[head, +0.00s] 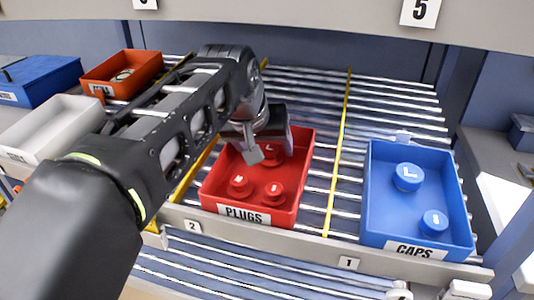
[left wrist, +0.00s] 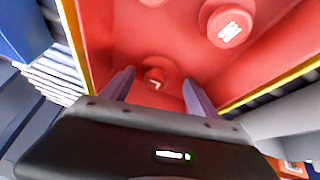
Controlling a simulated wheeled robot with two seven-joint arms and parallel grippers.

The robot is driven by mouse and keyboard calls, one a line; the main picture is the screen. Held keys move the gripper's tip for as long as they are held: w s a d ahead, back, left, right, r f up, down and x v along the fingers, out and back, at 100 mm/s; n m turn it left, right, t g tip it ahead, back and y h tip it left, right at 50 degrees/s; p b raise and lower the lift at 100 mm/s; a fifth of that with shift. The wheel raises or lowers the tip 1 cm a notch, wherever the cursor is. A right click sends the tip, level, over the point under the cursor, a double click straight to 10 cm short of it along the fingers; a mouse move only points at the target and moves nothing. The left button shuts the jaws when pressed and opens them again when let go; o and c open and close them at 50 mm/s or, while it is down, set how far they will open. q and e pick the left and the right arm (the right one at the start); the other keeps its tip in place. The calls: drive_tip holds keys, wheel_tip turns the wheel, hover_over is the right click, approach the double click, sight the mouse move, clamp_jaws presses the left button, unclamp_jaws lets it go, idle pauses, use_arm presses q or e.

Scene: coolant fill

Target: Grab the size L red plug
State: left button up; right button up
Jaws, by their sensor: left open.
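The red L plug (head: 273,161) stands in the back part of the red bin labelled PLUGS (head: 207,194). My left gripper (head: 268,152) is open over the back of this bin, right at the L plug. In the left wrist view the L plug (left wrist: 156,74) shows between the two spread fingers (left wrist: 158,84), which are apart from it on both sides. My right gripper is not in view.
Two other red plugs, a left one (head: 239,187) and a right one (head: 273,194), stand nearer the bin's front wall. A blue CAPS bin (head: 374,222) with blue caps, one marked L (head: 407,177), is to the right. A white bin (head: 52,130) is at left.

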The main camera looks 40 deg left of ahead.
use_arm(q)
drive_tip(key=shift+s+d+f, duration=0.15)
drive_tip(key=shift+d+f, duration=0.05)
drive_tip(key=shift+f, duration=0.25)
drive_tip(key=c, duration=1.4)
